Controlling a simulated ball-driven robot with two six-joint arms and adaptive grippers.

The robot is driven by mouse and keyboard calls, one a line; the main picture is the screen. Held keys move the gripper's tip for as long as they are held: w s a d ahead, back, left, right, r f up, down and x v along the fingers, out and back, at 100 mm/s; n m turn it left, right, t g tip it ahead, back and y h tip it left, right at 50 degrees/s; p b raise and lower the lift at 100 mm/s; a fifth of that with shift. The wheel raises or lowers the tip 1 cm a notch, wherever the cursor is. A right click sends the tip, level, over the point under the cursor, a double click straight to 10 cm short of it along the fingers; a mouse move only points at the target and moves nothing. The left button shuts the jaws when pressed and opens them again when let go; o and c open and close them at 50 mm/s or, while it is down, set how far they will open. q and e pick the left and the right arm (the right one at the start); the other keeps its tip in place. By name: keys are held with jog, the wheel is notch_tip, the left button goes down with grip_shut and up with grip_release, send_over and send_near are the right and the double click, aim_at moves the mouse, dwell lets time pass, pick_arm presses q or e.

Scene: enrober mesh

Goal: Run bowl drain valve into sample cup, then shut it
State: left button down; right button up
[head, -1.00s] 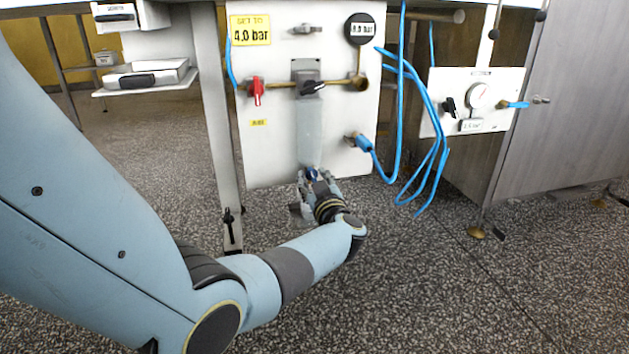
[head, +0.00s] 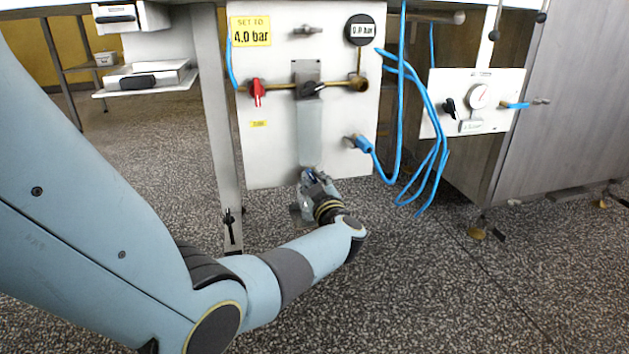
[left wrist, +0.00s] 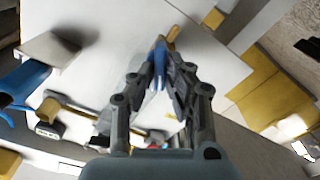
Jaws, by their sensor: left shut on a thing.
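A translucent grey bowl (head: 311,135) hangs on the white panel (head: 275,155) under a grey bracket with a black knob (head: 313,89). My left gripper (head: 311,181) is just below the bowl's lower end. In the left wrist view, my left gripper (left wrist: 158,78) is shut with a small blue part (left wrist: 158,62), seemingly the drain valve's handle, between its fingertips. A brass piece (left wrist: 172,35) shows just beyond it. The fingers hide most of the drain valve in the head view. I cannot make out a sample cup. My right gripper is not in view.
A red lever (head: 257,92) hangs down on the brass pipe left of the bowl. A round black display (head: 360,30) seems to read 0.0 bar. Blue hoses (head: 400,150) loop to the right, near a gauge panel (head: 474,101). A table leg (head: 222,150) stands left.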

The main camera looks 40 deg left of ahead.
pick_arm(q)
jog(key=n, duration=0.3)
jog(key=shift+s+f+n, duration=0.1)
jog(key=shift+f+n, duration=0.05)
jog(key=shift+n, duration=0.15)
jog(key=shift+f+n+b, duration=0.15)
jog(key=shift+n+b, duration=0.7)
jog(key=shift+n, duration=3.35)
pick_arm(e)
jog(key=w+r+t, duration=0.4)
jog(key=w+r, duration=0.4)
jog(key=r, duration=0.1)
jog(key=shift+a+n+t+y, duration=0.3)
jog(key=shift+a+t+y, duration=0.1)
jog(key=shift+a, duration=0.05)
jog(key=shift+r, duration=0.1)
pick_arm(q)
jog(key=c, duration=1.4)
grip_release()
jog(key=shift+o, duration=0.2)
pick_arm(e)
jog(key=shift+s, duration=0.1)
